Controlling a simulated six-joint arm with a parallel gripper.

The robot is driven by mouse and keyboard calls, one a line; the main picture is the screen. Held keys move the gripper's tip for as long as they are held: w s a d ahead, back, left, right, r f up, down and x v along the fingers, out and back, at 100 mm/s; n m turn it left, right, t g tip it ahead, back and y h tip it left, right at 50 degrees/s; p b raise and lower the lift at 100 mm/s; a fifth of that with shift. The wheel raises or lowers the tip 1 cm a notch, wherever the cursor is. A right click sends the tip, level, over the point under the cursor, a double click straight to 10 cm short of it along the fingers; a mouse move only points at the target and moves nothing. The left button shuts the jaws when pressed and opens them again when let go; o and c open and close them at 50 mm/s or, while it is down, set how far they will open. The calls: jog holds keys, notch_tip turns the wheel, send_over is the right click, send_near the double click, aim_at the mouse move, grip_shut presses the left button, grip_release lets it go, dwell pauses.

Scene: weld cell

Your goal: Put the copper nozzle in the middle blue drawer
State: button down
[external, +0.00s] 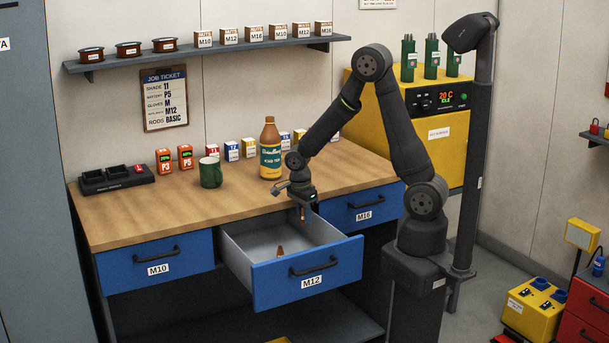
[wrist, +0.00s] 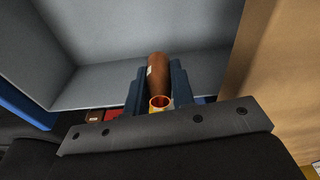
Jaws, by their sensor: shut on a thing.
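The middle blue drawer, labelled M12 (external: 345,262), is pulled open. Its grey inside also shows in the wrist view (wrist: 95,45). My gripper (external: 302,212) is over the back part of the open drawer, close to the bench's front edge. In the wrist view, my gripper (wrist: 158,88) is shut on the copper nozzle (wrist: 157,68), which lies between the two dark fingers with its orange-rimmed open end towards the camera. In the external view the nozzle (external: 302,213) is small below the fingers. A small copper-coloured piece (external: 280,252) shows inside the drawer.
The M10 drawer (external: 190,255) and M16 drawer (external: 345,208) are shut on either side. On the wooden bench (external: 230,205) stand a green mug (external: 210,173), a brown bottle (external: 270,150), a black tray (external: 117,180) and several small boxes. The open drawer is mostly clear.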

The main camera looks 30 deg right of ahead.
notch_tip(320, 180, down, 11)
jog(key=shift+r, duration=0.1)
dwell(0.5)
jog(key=c, duration=1.2)
grip_release()
jog(key=shift+c, duration=0.2)
jog(key=r, duration=0.4)
jog(key=a+r, duration=0.1)
jog(key=r, duration=0.7)
jog(key=shift+s+a, duration=0.1)
jog(key=shift+a, duration=0.1)
jog(key=shift+f, duration=0.15)
